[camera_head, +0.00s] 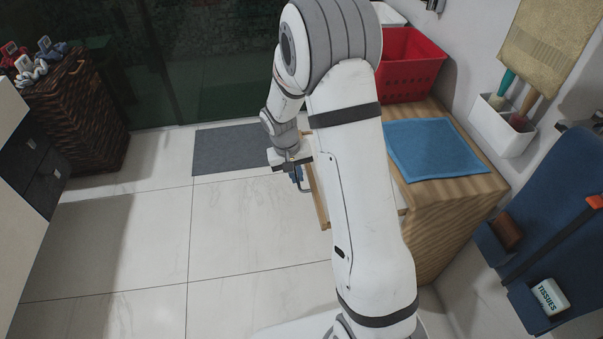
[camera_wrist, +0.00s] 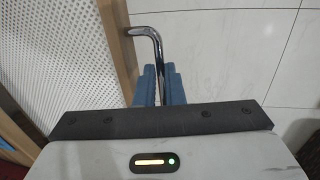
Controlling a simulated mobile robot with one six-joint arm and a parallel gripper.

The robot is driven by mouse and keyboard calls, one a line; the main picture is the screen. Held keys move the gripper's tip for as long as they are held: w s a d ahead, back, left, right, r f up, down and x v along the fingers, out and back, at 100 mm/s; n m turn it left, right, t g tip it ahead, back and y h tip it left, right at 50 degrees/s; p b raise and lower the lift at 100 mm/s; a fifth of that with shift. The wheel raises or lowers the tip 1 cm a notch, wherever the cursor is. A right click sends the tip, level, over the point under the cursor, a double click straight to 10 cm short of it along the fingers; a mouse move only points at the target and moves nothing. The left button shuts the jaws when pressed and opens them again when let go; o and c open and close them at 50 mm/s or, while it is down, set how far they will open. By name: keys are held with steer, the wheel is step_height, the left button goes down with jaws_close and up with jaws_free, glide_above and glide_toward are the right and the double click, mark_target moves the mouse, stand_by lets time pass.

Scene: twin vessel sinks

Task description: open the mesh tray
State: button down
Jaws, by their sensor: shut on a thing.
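The mesh tray is a white perforated panel (camera_wrist: 62,60) with a wooden front edge (camera_wrist: 117,38) in the wrist view. In the head view its wooden edge (camera_head: 319,200) stands out from the wooden cabinet (camera_head: 455,205), so the tray is at least partly out. Much of it is hidden behind my arm. A chrome bar handle (camera_wrist: 143,31) sticks out from the front edge. My gripper (camera_wrist: 159,85) has its blue fingers closed around the handle's outer length. My gripper also shows in the head view (camera_head: 299,179), at the tray's front.
Open tiled floor (camera_head: 240,235) lies left of the tray, with a grey mat (camera_head: 235,148) farther back. A blue towel (camera_head: 432,148) and a red basket (camera_head: 410,68) sit on the cabinet top. A wicker basket (camera_head: 75,115) stands at the far left.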

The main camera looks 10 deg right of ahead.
steer(key=shift+w+r, duration=0.15)
steer(key=shift+w, duration=0.15)
steer(key=c, duration=1.8)
jaws_free()
steer(key=shift+w+d, duration=0.1)
steer(key=shift+d, duration=0.05)
steer(key=shift+o, duration=1.4)
step_height(320, 180, up, 8)
steer(key=a+p, duration=0.1)
steer(key=shift+a+f+p, duration=0.2)
steer(key=shift+f+p, duration=0.05)
steer(key=shift+p, duration=0.15)
steer(key=s+r+t+y+p, duration=0.1)
steer(key=s+r+p, duration=0.8)
steer(key=r, duration=0.7)
steer(key=s+d+r+n+t+y+p, duration=0.1)
steer(key=s+r+p, duration=0.8)
steer(key=s+r, duration=0.6)
steer(key=shift+s+d+r+t, duration=0.2)
steer(key=shift+s+r+t, duration=0.2)
steer(key=shift+r, duration=0.55)
